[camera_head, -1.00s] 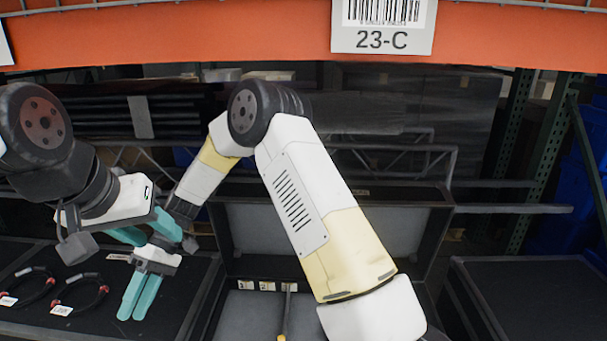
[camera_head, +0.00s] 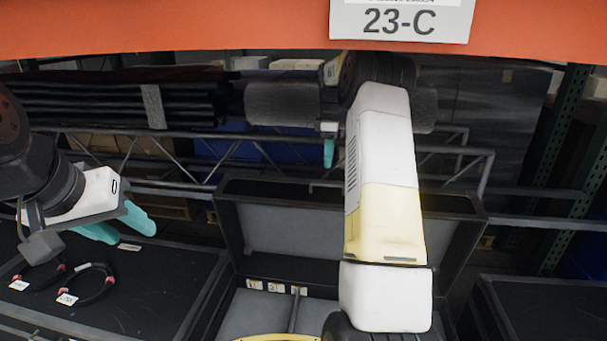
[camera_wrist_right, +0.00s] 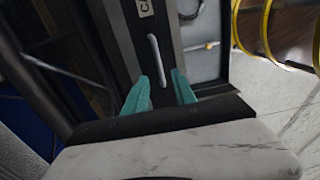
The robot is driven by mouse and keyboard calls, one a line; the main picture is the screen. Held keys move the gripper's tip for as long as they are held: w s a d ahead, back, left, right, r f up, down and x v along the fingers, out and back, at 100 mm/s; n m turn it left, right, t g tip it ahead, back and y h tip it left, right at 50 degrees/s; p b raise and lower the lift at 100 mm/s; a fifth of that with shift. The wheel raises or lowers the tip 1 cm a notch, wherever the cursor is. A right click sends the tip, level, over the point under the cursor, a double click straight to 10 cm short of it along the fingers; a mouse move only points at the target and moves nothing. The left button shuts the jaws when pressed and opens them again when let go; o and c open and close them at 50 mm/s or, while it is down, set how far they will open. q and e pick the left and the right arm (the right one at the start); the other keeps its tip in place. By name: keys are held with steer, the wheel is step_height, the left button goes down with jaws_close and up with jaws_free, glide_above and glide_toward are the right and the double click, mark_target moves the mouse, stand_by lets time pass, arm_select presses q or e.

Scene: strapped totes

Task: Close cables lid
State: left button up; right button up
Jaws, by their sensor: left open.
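The open tote's grey-lined lid (camera_head: 285,232) stands raised at the back of the tote (camera_head: 245,320) in the head view. My right arm covers its right part. In the right wrist view, a dark panel with a pale bar and a label beginning "CA" (camera_wrist_right: 145,8) lies just beyond my right gripper (camera_wrist_right: 160,92). Its teal fingers are apart with nothing clearly between them; contact with the panel cannot be told. In the head view only one right fingertip shows, above the lid's top edge. My left gripper (camera_head: 120,226) is open and empty over the left tote.
A closed black tote (camera_head: 150,280) on the left carries red-and-black cable loops (camera_head: 92,285). Another dark tote (camera_head: 540,305) stands at the right. Yellow cable (camera_wrist_right: 265,30) shows in the wrist view. An orange beam (camera_head: 170,25) crosses above; metal rack bars run behind the lid.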

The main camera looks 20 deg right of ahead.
steer(key=shift+d+f, duration=0.2)
steer(key=shift+d, duration=0.15)
step_height(320, 180, down, 7)
steer(key=shift+s+a+f, duration=0.1)
steer(key=shift+a, duration=0.05)
jaws_close()
stand_by(1.4)
